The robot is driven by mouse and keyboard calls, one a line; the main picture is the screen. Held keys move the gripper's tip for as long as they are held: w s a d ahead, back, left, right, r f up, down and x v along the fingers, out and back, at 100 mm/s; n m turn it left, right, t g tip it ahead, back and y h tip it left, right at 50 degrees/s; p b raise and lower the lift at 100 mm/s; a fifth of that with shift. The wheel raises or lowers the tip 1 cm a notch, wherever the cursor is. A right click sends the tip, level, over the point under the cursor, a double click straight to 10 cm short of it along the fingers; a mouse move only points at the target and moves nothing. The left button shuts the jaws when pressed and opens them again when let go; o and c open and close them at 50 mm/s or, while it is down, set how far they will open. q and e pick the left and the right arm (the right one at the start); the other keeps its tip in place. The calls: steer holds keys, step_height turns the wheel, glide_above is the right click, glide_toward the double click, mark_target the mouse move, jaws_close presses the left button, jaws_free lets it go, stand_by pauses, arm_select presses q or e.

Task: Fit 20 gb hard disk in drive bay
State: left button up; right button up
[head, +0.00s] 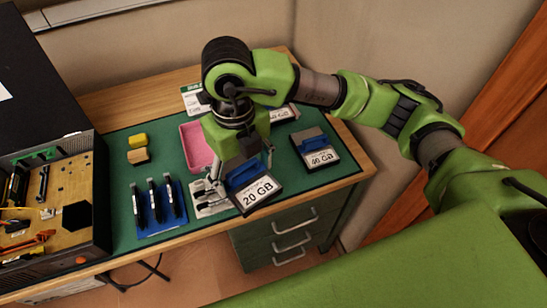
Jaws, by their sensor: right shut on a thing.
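My right gripper (240,172) comes in from the right and points down over the front of the green mat. It is shut on the 20 GB hard disk (257,194), a dark drive with a blue part and a white "20 GB" label. The disk is tilted in the picture and close to the mat's front edge; whether it clears the surface is hard to tell. An open computer case (101,205) stands at the left with its board showing; I cannot make out the drive bay. My left gripper is not in view.
A 40 GB disk (318,147) lies at the mat's right, and another labelled disk (284,114) lies behind my arm. A pink tray (187,151), a blue holder with dark tools (147,215) and a yellow block (137,140) stand on the mat (122,180).

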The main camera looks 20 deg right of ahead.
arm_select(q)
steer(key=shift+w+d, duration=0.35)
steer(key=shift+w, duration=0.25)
arm_select(e)
steer(key=m, duration=0.3)
steer(key=shift+w+a+f, duration=0.15)
steer(key=shift+w, duration=0.1)
steer(key=w+d+f+p, duration=0.2)
steer(key=w+d+f, duration=0.2)
steer(key=w+d+f+p, duration=0.2)
steer(key=w+d+f, duration=0.2)
steer(key=w, duration=0.1)
steer(key=shift+w+d+f, duration=0.15)
steer(key=shift+w+d, duration=0.05)
steer(key=shift+w+d+f, duration=0.3)
steer(key=shift+f, duration=0.15)
steer(key=f, duration=0.2)
steer(key=f+p, duration=0.1)
steer(key=shift+w+d+f, duration=0.15)
steer(key=shift+w+f, duration=0.05)
steer(key=shift+w, duration=0.05)
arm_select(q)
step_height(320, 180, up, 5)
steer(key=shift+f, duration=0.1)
